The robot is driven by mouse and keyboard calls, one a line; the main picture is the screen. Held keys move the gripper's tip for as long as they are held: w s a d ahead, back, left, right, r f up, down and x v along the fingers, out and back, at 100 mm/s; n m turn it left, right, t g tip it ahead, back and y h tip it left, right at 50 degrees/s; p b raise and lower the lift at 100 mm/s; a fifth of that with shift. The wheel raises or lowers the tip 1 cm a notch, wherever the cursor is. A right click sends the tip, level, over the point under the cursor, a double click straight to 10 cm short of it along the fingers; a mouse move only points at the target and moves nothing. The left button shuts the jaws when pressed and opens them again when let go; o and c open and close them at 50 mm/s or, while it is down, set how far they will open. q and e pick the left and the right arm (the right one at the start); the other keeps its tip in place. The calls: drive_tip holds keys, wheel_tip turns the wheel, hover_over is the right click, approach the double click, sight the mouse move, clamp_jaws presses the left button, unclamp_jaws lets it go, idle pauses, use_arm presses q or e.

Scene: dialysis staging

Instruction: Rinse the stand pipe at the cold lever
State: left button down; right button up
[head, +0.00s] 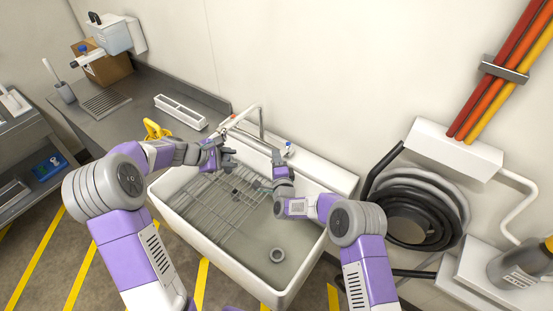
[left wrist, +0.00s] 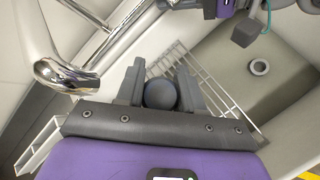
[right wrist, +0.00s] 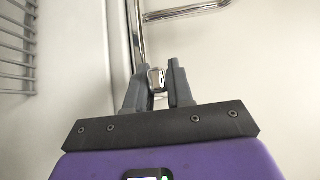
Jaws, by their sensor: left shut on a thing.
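My left gripper (head: 228,158) is over the back of the sink near the tap spout. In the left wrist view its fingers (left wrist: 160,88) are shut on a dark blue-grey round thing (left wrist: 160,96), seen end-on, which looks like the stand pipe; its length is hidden. The chrome spout (left wrist: 62,78) is close beside it. My right gripper (head: 281,165) is at the sink's back ledge, below the blue-marked cold lever (head: 289,147). In the right wrist view its fingers (right wrist: 157,82) are apart, with a chrome piece (right wrist: 155,78) between them; contact is unclear. I see no running water.
The white sink (head: 318,240) holds a wire rack (head: 205,205) on its left and a drain ring (head: 277,254) in its basin. A white tray (head: 181,111) and yellow object (head: 155,129) are on the left counter. A coiled hose (head: 412,208) hangs at right.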

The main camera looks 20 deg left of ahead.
drive_tip(key=shift+d, duration=0.1)
clamp_jaws()
drive_tip(key=shift+d+n+g+y, duration=0.5)
drive_tip(key=shift+n+y, duration=0.1)
drive_tip(key=shift+y, duration=0.2)
drive_tip(key=shift+s+d+n+g+y, duration=0.1)
drive_tip(key=shift+d+n+g+y, duration=0.1)
drive_tip(key=shift+n+g+y, duration=0.35)
drive_tip(key=shift+s+d+n+g+y, duration=0.1)
drive_tip(key=shift+d+n+g+y, duration=0.2)
drive_tip(key=shift+y, duration=0.35)
drive_tip(key=shift+a, duration=0.1)
drive_tip(key=o, duration=0.8)
unclamp_jaws()
drive_tip(key=v, duration=1.2)
